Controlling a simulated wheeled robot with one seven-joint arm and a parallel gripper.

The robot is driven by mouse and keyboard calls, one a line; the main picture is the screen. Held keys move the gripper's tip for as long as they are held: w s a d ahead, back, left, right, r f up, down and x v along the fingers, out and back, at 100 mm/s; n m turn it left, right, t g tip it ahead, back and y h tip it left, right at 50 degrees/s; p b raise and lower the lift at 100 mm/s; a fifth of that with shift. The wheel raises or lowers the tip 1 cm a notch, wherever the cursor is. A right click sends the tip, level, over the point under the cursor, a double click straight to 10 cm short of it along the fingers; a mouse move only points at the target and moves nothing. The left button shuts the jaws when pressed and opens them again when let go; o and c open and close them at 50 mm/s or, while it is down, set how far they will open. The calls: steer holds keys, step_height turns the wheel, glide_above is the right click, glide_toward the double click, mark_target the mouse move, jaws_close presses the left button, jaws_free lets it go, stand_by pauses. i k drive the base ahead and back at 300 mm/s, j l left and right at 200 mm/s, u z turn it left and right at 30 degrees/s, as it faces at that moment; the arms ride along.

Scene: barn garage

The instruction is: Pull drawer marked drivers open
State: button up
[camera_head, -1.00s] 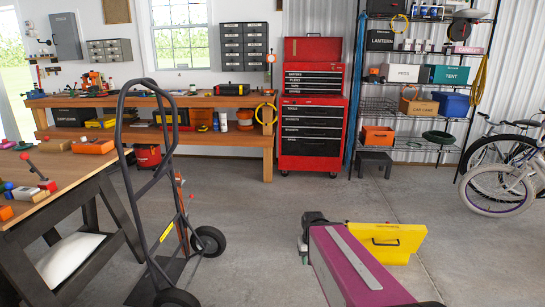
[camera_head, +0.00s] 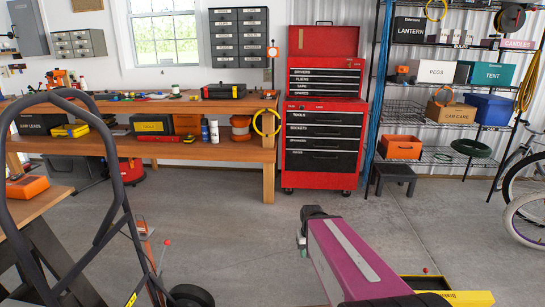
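The drawer marked drivers (camera_head: 325,73) is the top black-fronted drawer of the red upper tool chest (camera_head: 290,77), against the back wall. It looks shut, flush with the drawers below it, which are marked pliers, tape and spares. The chest's red lid (camera_head: 324,41) stands raised. My purple arm reaches forward at the bottom right of centre. My gripper (camera_head: 303,237) is partly visible at its far end, well short of the chest and low in the picture. Its fingers are too hidden to tell open from shut. No contact with the chest shows.
A dark hand truck (camera_head: 100,237) stands close on the left, before a workbench (camera_head: 190,147). A shelf rack (camera_head: 376,90) and a black stool (camera_head: 394,174) stand right of the chest. A yellow object (camera_head: 470,298) is low right. Open floor (camera_head: 260,220) lies before the chest.

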mark_target(293, 70)
steer(key=i, duration=1.8)
steer(key=i+z, duration=0.2)
steer(key=i, duration=0.2)
steer(key=i+j+z, duration=0.2)
steer(key=i, duration=0.2)
steer(key=i+j+z, duration=0.25)
steer(key=i, duration=0.15)
steer(key=l, duration=0.1)
